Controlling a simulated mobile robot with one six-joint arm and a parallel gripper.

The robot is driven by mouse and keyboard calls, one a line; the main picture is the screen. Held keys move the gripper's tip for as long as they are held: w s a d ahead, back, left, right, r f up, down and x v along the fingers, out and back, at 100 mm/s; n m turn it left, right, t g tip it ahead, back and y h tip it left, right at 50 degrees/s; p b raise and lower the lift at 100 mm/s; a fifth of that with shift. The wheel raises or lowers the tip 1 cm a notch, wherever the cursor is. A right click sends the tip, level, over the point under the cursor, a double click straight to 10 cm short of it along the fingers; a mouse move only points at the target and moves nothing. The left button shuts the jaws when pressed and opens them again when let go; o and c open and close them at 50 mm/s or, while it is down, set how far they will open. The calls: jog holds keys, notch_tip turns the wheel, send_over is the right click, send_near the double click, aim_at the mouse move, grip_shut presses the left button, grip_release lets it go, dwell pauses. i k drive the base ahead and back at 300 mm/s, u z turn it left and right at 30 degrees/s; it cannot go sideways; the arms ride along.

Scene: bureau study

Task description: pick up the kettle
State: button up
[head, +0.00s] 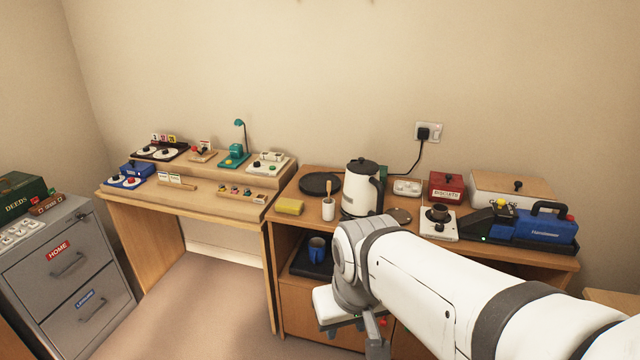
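The kettle (358,188) is white with a black lid and a black handle on its right side. It stands upright on the wooden cabinet top, in front of the wall. My arm reaches in from the lower right, and its wrist covers the cabinet front below the kettle. My gripper (358,327) points downward in front of the cabinet, below and apart from the kettle. Its fingers are small and partly hidden, so I cannot tell whether they are open or shut. Nothing shows held in it.
Left of the kettle are a black round plate (320,184), a cup with a brush (328,209) and a yellow sponge (289,206). To its right are a red tin (445,187), a coffee grinder (438,222) and a blue vacuum (545,226). A blue mug (317,249) sits on the shelf below.

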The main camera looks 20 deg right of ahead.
aim_at(363, 196)
jog(key=u, duration=0.05)
jog(key=i, duration=0.95)
jog(key=z, duration=0.05)
